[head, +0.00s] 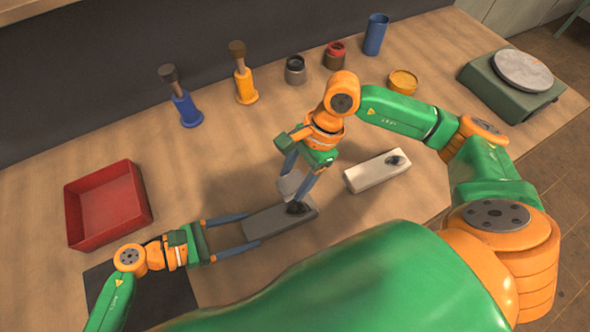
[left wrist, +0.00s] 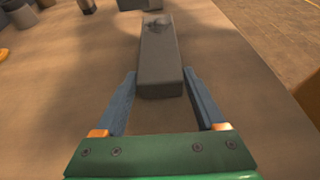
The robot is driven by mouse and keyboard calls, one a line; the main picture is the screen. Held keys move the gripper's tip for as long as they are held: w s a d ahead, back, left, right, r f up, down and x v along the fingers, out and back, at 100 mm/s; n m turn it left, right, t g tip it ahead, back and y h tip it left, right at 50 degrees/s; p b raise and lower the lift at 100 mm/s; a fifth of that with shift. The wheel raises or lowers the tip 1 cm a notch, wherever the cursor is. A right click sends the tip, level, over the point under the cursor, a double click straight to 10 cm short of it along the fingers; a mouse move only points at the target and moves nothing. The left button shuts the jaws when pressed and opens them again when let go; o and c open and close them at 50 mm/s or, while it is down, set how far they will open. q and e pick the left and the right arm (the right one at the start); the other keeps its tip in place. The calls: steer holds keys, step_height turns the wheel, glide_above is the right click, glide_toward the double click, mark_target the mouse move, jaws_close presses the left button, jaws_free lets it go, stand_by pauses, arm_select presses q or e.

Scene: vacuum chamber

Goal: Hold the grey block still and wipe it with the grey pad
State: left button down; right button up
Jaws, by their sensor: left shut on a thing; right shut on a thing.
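The grey block (head: 270,224) lies flat on the wooden table, with a dark smudge (head: 298,208) near its right end. My left gripper (head: 252,230) is shut on the block's left end; in the left wrist view its fingers lie on both sides of the near end of the block (left wrist: 160,60). The smudge (left wrist: 155,22) shows at the far end there. My right gripper (head: 291,188) is shut on the light grey pad (head: 289,185), which is over the block's right part beside the smudge. I cannot tell whether the pad touches the block.
A white block (head: 372,174) with a dark smudge lies to the right. A red tray (head: 78,222) and a dark mat (head: 180,300) are at left. Behind stand a blue brush holder (head: 186,110), a yellow one (head: 245,87), small jars, a blue cup (head: 376,35) and a scale (head: 510,88).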

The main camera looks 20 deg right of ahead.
step_height(320, 180, down, 4)
steer(key=shift+r, duration=0.25)
steer(key=shift+s+f, duration=0.25)
steer(key=shift+c, duration=0.6)
steer(key=shift+s, duration=2.85)
steer(key=shift+w, duration=3.15)
steer(key=shift+r, duration=4.05)
arm_select(q)
jaws_free()
steer(key=v, duration=1.1)
steer(key=shift+a+f, duration=0.1)
arm_select(e)
steer(key=shift+s, duration=0.1)
arm_select(q)
steer(key=shift+a+r, duration=0.25)
steer(key=shift+a, duration=0.15)
